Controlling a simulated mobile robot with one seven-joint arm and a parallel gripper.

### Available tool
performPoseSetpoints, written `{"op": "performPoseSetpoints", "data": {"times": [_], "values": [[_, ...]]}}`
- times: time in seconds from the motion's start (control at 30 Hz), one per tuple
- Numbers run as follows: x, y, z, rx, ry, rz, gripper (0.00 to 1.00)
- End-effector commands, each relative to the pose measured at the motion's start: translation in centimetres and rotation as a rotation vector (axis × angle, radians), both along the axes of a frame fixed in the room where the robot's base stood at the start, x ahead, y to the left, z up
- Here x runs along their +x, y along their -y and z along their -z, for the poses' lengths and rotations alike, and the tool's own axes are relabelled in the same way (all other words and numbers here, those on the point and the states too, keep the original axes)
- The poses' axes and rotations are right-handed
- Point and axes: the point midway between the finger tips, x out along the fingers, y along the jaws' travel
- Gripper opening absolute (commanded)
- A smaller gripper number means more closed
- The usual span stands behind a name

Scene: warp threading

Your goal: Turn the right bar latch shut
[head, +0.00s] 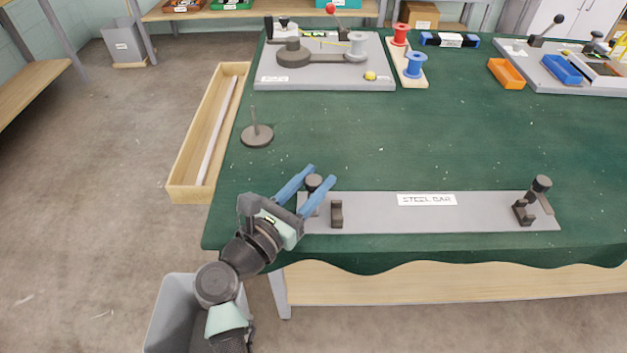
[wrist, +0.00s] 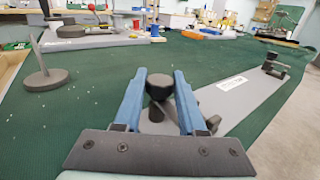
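The right bar latch (head: 542,184) is a dark knob on a lever at the right end of the grey steel bar plate (head: 430,215), beside a small dark bracket (head: 523,213). It also shows small and far in the wrist view (wrist: 274,66); whether its lever is fully turned cannot be told. My gripper (head: 322,174) is at the plate's left end, far from the right latch. Its two blue fingers stand apart on either side of the left latch's dark knob (head: 314,183); the knob also shows between the fingers in the wrist view (wrist: 159,87). No bar is visible on the plate.
A second dark bracket (head: 336,214) stands right of my gripper. A round base with a thin peg (head: 257,136) is behind it to the left. A long wooden tray (head: 187,178) with a pale rod flanks the table. The green cloth (head: 440,130) behind the plate is clear.

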Motion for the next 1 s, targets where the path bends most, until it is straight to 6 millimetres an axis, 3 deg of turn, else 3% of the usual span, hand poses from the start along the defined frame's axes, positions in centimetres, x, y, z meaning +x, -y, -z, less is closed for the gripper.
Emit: {"op": "performPoseSetpoints", "data": {"times": [0.03, 0.13, 0.53, 1.0], "values": [[0.0, 0.0, 0.0, 0.001, -0.001, 0.000, 0.51], [0.0, 0.0, 0.0, 0.000, 0.000, -0.001, 0.68], [-0.6, -0.5, 0.0, -0.001, -0.001, -0.002, 0.68], [-8.4, -5.9, 0.0, 0.000, -0.001, -0.005, 0.68]]}}
